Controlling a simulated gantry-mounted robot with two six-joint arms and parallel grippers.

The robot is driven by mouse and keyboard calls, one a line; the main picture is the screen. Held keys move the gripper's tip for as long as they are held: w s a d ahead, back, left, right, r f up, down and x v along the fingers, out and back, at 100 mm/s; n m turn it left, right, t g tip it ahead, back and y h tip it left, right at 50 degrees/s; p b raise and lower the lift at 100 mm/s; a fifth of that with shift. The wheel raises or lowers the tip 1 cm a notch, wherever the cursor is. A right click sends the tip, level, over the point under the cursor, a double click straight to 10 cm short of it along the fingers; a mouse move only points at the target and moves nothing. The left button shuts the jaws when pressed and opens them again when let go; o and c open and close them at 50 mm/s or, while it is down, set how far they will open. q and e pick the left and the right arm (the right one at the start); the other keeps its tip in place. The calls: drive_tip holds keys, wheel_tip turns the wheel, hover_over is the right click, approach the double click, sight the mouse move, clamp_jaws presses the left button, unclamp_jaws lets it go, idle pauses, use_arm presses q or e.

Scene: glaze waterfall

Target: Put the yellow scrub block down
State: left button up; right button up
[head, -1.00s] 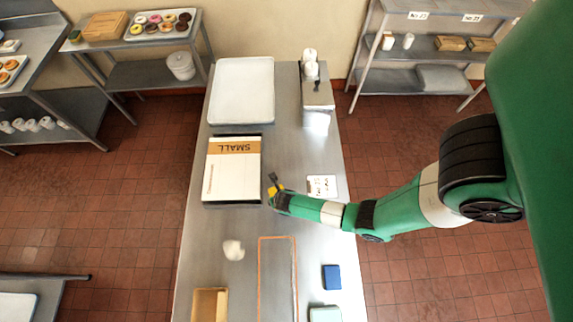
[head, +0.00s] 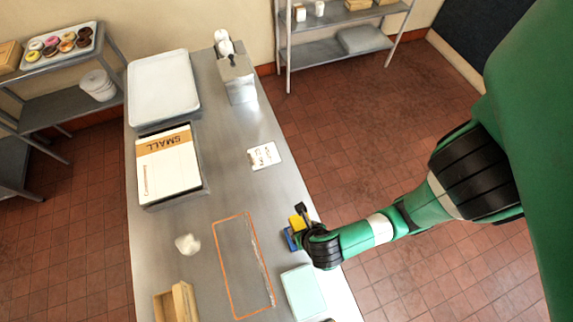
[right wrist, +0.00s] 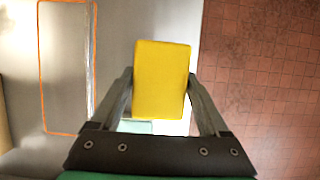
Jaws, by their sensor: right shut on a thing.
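The yellow scrub block (head: 297,222) is between the fingers of my right gripper (head: 302,218), near the right edge of the steel table (head: 215,110). In the right wrist view the yellow block (right wrist: 161,78) fills the space between both fingers of the right gripper (right wrist: 160,100). A blue block (head: 288,238) shows just below and left of the yellow one, partly hidden by the gripper. I cannot tell whether the two touch. My left gripper is not in view.
An orange-outlined rectangle (head: 219,259) lies left of the gripper. A pale green block (head: 303,291), a crumpled white cloth (head: 187,244), a wooden box (head: 176,303), a box marked SMALL (head: 168,165) and a white card (head: 264,156) are also on the table.

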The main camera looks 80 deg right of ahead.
drive_tip(key=shift+w+f, duration=0.1)
drive_tip(key=shift+w, duration=0.05)
approach(281, 201)
drive_tip(key=shift+w+d+f+b, duration=0.15)
drive_tip(key=shift+d+f+b, duration=0.15)
drive_tip(key=shift+f+b, duration=0.2)
drive_tip(key=shift+w+d+f+b, duration=0.2)
drive_tip(key=shift+d+f+b, duration=0.2)
drive_tip(key=shift+b, duration=0.15)
drive_tip(key=shift+w+d+f, duration=0.15)
drive_tip(key=shift+w+f, duration=0.05)
drive_tip(key=shift+d+f, duration=0.1)
drive_tip(key=shift+f, duration=0.2)
drive_tip(key=shift+w+f+b, duration=0.1)
drive_tip(key=shift+f+b, duration=0.45)
drive_tip(key=shift+f, duration=0.95)
drive_tip(key=shift+f, duration=0.2)
drive_tip(key=o, duration=1.5)
drive_tip(key=shift+d, duration=0.1)
drive_tip(key=shift+c, duration=0.2)
